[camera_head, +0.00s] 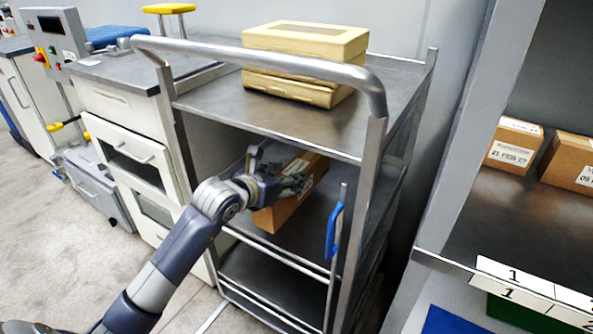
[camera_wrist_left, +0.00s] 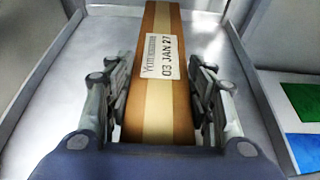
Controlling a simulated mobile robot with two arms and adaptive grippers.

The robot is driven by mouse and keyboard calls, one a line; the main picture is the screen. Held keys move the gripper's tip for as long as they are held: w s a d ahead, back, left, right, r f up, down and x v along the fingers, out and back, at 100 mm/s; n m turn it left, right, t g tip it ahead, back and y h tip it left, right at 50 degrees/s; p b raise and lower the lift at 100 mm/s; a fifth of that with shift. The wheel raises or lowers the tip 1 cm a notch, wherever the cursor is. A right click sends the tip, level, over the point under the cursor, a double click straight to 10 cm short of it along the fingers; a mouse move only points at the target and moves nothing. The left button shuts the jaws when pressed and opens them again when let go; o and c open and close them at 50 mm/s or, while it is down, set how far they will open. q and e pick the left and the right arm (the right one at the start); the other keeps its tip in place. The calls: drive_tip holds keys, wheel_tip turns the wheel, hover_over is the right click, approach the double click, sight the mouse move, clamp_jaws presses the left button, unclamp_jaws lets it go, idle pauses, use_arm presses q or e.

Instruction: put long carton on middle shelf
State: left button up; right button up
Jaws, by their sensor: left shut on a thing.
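The long carton (camera_head: 282,211) is a brown box with a pale tape strip and a white label. It is on or just above the middle shelf (camera_head: 232,228) of the metal cart; I cannot tell whether it touches the shelf. My left gripper (camera_head: 280,178) reaches in from the cart's left side and is shut on the carton. In the left wrist view, the carton (camera_wrist_left: 160,100) lies lengthwise between the two fingers of my left gripper (camera_wrist_left: 165,100), its label reading 03 JAN 27. My right gripper is not in view.
Yellow boxes (camera_head: 305,42) are stacked on the cart's top shelf (camera_head: 290,128). The cart's handle rail (camera_head: 255,60) and a blue-handled upright (camera_head: 334,230) stand near my arm. A rack at the right holds brown cartons (camera_head: 513,145). A white cabinet (camera_head: 130,160) stands at the left.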

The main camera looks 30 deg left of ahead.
use_arm(q)
drive_tip(key=shift+w+a+f+b, duration=0.45)
drive_tip(key=shift+w+a+f, duration=0.3)
drive_tip(key=shift+w+a, duration=0.95)
drive_tip(key=shift+w+a+f+b, duration=0.45)
drive_tip(key=shift+w+a+f, duration=0.5)
drive_tip(key=shift+a, duration=1.5)
drive_tip(key=shift+w+a+f+b, duration=0.55)
drive_tip(key=shift+w+a, duration=0.9)
drive_tip(key=shift+a, duration=0.6)
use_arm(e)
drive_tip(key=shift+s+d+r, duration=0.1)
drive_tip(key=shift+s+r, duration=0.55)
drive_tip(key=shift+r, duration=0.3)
use_arm(q)
drive_tip(key=shift+f, duration=0.15)
drive_tip(key=o, duration=1.4)
drive_tip(key=shift+f, duration=0.1)
drive_tip(key=shift+o, duration=0.2)
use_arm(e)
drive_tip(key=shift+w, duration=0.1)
